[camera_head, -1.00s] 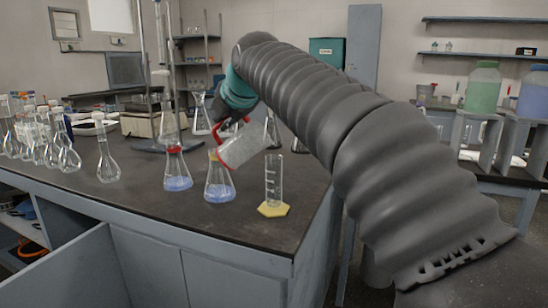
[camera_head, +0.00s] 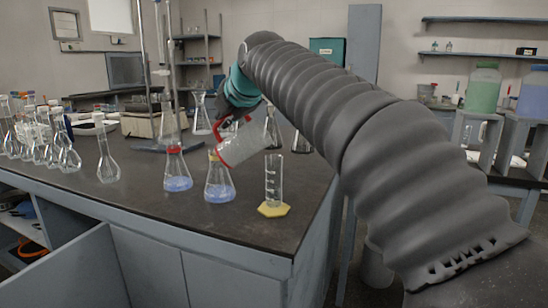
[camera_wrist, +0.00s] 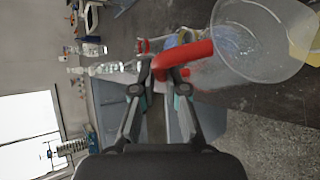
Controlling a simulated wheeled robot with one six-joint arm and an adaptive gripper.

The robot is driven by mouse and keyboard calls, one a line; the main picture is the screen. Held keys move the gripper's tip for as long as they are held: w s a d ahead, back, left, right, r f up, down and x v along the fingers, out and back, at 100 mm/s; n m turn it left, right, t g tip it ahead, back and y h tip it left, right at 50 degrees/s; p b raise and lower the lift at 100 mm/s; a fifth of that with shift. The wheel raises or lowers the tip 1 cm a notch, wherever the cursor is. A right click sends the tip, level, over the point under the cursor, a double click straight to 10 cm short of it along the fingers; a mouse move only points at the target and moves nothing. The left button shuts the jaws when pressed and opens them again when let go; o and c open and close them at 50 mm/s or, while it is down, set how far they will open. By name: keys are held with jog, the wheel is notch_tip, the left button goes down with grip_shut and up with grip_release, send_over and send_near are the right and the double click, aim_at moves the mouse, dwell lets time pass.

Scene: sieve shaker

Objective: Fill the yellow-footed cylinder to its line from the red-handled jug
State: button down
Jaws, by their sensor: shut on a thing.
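The red-handled jug (camera_head: 243,146) is held tilted above the bench, its mouth toward the right. My gripper (camera_head: 230,118) is shut on its red handle; the wrist view shows the fingers (camera_wrist: 163,82) on the handle (camera_wrist: 186,58) and the clear jug (camera_wrist: 258,45) beyond. The yellow-footed cylinder (camera_head: 273,182) stands upright near the bench's right front edge, below and right of the jug. Its glass looks clear with dark marks, and I see no liquid in it. No stream from the jug can be made out. The jug's own liquid level is unclear.
Two conical flasks with blue liquid, one red-collared (camera_head: 177,172) and one yellow-collared (camera_head: 219,182), stand left of the cylinder, close under the jug. Several clear flasks (camera_head: 107,155) line the left. The front bench top (camera_head: 150,205) is clear.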

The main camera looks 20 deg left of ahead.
jog(key=shift+r, duration=0.15)
jog(key=shift+w+d+m+y+b, duration=0.2)
jog(key=shift+d+m+y+b, duration=0.3)
jog(key=shift+d+y, duration=0.25)
dwell(3.9)
jog(key=shift+a, duration=0.1)
jog(key=shift+s+a+r+n+h+p, duration=0.2)
jog(key=shift+a+n+h+p, duration=0.2)
jog(key=shift+p, duration=0.35)
jog(key=shift+a+f+h, duration=0.2)
jog(key=shift+a+h, duration=0.05)
jog(key=shift+a, duration=0.05)
jog(key=shift+s+a+f+n+h, duration=0.1)
jog(key=shift+a+f+n+h, duration=0.2)
jog(key=shift+f+h, duration=0.25)
jog(key=shift+s+a+f+n+h, duration=0.1)
jog(key=shift+a+f+n+h, duration=0.2)
jog(key=shift+f, duration=0.3)
jog(key=s+a+f+n+t+h, duration=0.1)
jog(key=a+f+n+h, duration=0.2)
jog(key=a+f+h, duration=0.3)
jog(key=shift+s+a+n+t+b, duration=0.25)
jog(key=shift+s+n+t+b, duration=0.05)
